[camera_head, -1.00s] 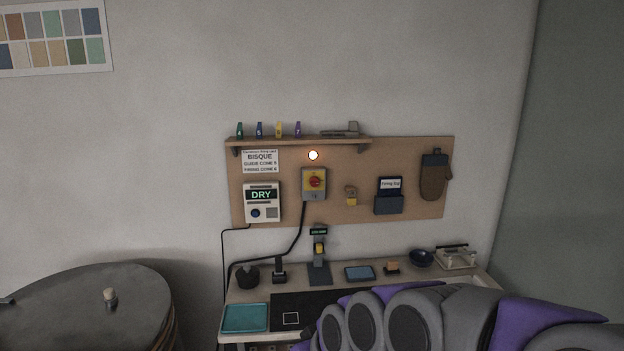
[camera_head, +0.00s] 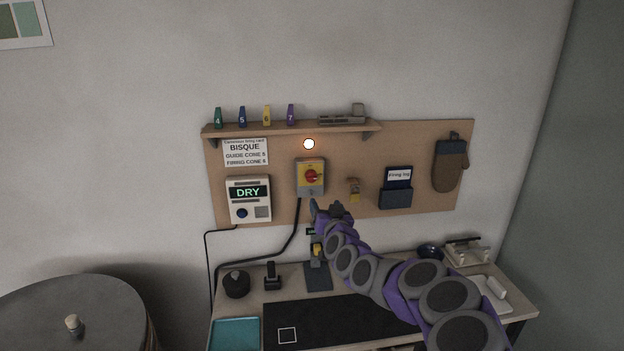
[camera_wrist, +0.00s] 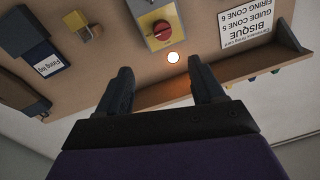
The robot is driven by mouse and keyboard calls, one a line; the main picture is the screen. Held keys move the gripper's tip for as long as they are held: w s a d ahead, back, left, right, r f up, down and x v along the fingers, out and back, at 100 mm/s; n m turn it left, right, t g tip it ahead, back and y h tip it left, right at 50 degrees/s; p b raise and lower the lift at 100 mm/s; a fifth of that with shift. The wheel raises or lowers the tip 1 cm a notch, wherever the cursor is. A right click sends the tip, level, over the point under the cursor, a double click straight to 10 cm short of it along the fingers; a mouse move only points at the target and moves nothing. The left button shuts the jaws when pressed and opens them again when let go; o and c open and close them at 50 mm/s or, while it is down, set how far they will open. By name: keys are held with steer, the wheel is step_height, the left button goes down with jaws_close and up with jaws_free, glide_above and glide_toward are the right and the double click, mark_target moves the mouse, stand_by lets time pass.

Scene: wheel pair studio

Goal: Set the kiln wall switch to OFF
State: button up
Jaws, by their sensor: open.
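The kiln wall switch (camera_head: 311,177) is a grey box with a yellow plate and a red rotary knob, mounted on the brown board. A lit orange-white lamp (camera_head: 309,144) sits just above it. In the wrist view the switch (camera_wrist: 157,22) appears upside down at the top, with the lamp (camera_wrist: 173,57) below it. My gripper (camera_head: 326,208) is just below the switch in the head view. In the wrist view its fingers (camera_wrist: 164,82) are apart with nothing between them. The knob's marked position is too small to read.
A shelf (camera_head: 290,130) with numbered cones juts out above. The bench (camera_head: 240,284) below holds several small items.

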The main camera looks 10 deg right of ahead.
steer(key=shift+w, duration=1.6)
steer(key=p, duration=0.2)
glide_toward(312, 180)
steer(key=shift+w, duration=2.35)
steer(key=shift+w+a+f, duration=0.1)
steer(key=shift+w+f, duration=0.05)
steer(key=shift+w, duration=0.55)
steer(key=shift+w+r, duration=0.2)
steer(key=shift+w, duration=0.7)
steer(key=shift+w+a+f, duration=0.15)
steer(key=shift+w, duration=0.45)
steer(key=shift+c, duration=0.3)
